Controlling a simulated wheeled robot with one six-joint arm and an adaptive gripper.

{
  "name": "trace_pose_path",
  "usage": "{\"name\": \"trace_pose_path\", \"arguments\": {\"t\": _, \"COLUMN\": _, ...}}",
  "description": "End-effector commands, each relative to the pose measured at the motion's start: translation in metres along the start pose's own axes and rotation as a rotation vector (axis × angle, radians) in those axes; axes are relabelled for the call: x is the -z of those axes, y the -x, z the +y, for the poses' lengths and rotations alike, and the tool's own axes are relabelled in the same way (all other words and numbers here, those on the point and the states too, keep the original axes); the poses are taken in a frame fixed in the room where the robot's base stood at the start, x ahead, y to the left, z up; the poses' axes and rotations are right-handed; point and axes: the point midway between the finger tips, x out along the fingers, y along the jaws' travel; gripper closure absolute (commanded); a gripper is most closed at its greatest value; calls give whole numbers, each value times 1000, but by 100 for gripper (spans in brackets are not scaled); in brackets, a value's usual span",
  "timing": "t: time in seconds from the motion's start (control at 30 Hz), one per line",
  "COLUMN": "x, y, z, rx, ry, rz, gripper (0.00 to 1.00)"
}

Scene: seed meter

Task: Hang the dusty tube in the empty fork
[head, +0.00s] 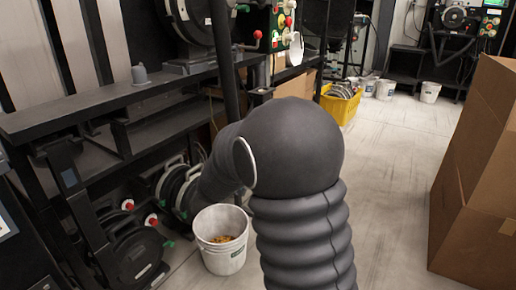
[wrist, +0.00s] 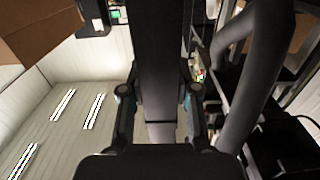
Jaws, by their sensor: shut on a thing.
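In the wrist view my gripper (wrist: 160,105) has its two fingers closed on the sides of a long, dark, straight piece, seemingly the dusty tube (wrist: 160,50). The piece runs from between the fingers up to the top edge of the picture. Its far end is out of view. In the head view my dark ribbed arm fills the middle and hides my gripper and the held piece. I cannot make out the empty fork in either view.
A dark rack (head: 130,95) with machines stands at the left. A white bucket (head: 222,240) holding yellowish bits stands on the floor beside my arm. Cardboard boxes (head: 485,160) stand at the right. A yellow crate (head: 340,102) stands farther back. The floor between is clear.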

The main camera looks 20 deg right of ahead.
Motion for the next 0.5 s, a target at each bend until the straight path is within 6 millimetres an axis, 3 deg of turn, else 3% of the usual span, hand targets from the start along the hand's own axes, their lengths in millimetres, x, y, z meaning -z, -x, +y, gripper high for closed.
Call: {"name": "trace_pose_path", "arguments": {"t": 0.5, "x": 1, "y": 0, "z": 22, "rx": -1, "ry": -1, "rz": 2, "gripper": 100}}
